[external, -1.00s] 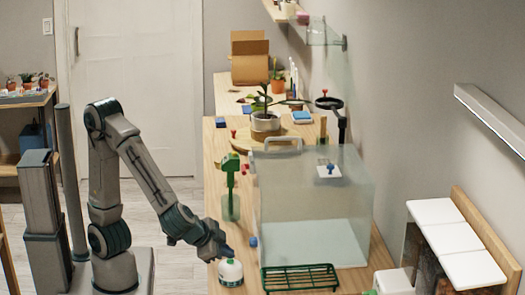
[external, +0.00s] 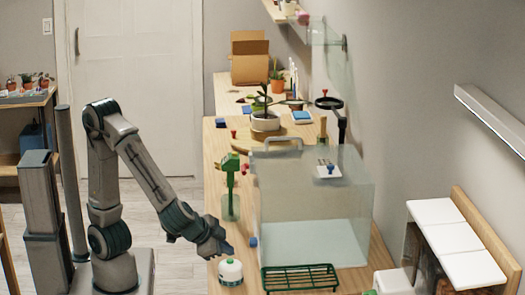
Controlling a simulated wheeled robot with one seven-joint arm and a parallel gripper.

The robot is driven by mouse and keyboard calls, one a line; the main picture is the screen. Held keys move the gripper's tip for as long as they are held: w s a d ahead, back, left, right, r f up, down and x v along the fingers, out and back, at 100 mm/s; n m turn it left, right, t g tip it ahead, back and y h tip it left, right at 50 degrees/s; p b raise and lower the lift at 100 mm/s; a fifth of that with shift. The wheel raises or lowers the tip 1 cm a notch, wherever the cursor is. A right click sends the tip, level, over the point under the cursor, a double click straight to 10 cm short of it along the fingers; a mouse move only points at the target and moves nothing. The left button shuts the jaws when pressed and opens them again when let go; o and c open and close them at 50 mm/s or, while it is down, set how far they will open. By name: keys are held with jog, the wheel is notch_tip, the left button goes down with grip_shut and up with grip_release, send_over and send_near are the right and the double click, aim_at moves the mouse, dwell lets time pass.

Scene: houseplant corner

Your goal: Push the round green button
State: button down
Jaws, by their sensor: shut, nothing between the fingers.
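My gripper (external: 229,251) is at the lower middle of the external view, at the left edge of the wooden bench. It is shut with nothing held. A rounded white object (external: 230,273) stands on the bench just below the fingertips. It shows a little green near its top, too small to tell whether this is the round green button. I cannot tell whether the fingertips touch it. Another small green spot (external: 370,292) shows at the bottom edge beside a white box and is mostly cut off.
A clear glass tank (external: 312,215) stands right of my gripper. A green wire rack (external: 300,278) lies in front of it. A green spray bottle (external: 231,185) stands behind my gripper. A potted plant (external: 265,122) is farther back. Open floor lies left of the bench.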

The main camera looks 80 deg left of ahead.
notch_tip(320, 180, up, 6)
jog(key=p, duration=0.2)
jog(key=shift+p, duration=0.3)
dwell(0.7)
jog(key=s+a+f+g+h, duration=0.2)
jog(key=s+a, duration=0.3)
jog(key=a, duration=0.3)
jog(key=s+a+f+n+g+h, duration=0.1)
jog(key=s+a+f+g+h, duration=0.1)
jog(key=s+a, duration=0.4)
jog(key=shift+a+f+n+g+h, duration=0.3)
jog(key=shift+a+f+g+h, duration=0.1)
jog(key=shift+a+h, duration=0.4)
